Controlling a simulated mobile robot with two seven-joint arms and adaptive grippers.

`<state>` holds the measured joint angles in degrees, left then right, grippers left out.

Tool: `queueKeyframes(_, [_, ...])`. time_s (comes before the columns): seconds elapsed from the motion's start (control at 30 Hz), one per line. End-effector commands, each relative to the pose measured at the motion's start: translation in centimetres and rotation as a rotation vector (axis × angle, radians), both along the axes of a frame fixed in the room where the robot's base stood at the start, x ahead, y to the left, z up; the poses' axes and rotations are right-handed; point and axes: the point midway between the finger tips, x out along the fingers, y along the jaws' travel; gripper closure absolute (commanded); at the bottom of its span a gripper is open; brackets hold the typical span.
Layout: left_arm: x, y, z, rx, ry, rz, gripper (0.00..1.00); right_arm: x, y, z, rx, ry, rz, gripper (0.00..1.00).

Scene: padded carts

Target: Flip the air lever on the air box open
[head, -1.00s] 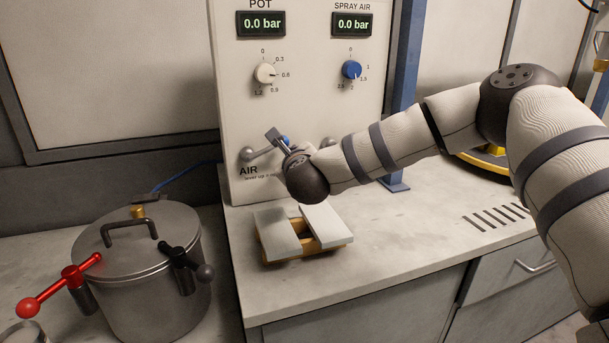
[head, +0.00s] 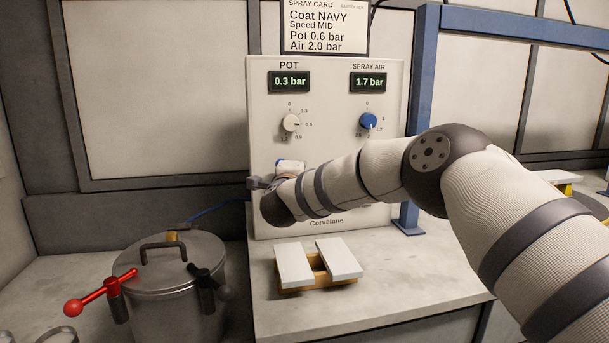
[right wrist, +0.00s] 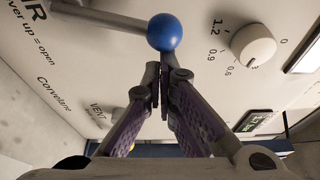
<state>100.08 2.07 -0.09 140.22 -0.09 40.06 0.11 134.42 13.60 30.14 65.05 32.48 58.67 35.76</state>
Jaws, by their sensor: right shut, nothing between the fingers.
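The air box (head: 263,130) stands upright on the bench. Its POT display (head: 289,82) reads 0.3 bar and its SPRAY AIR display (head: 368,82) reads 1.7 bar. In the right wrist view, the air lever's metal bar (right wrist: 105,17) ends in a blue ball (right wrist: 164,32) and points toward the white pot knob (right wrist: 253,45), up the panel. My right gripper (right wrist: 160,75) is shut and empty with its fingertips close to the ball; I cannot tell whether they touch. In the head view my right gripper (head: 260,183) largely hides the lever. My left gripper is out of view.
A metal pot (head: 175,290) with red and black clamp handles stands left of the box. A small wooden stand with two white panels (head: 338,258) lies on the bench below my right arm. A blue post (head: 415,120) rises right of the box.

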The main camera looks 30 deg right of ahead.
Motion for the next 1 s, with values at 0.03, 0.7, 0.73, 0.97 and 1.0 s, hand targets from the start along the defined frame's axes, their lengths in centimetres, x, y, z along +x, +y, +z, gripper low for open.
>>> queueKeyframes(0.03, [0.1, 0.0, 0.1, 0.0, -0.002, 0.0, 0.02, 0.1, 0.4, 0.2, -0.034, 0.007, 0.003, 1.0])
queueKeyframes(0.7, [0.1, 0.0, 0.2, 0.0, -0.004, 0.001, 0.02, 0.5, 2.2, 1.0, -0.26, 0.065, 0.001, 1.0])
queueKeyframes(0.73, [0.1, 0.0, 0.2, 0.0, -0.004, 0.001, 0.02, 0.5, 2.2, 1.0, -0.262, 0.066, 0.001, 1.0])
queueKeyframes(0.97, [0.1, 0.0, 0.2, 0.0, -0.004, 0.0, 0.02, 0.5, 2.2, 1.0, -0.263, 0.066, 0.001, 1.0])
queueKeyframes(1.0, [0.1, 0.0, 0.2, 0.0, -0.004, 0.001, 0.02, 0.5, 2.2, 1.0, -0.263, 0.066, 0.001, 1.0])
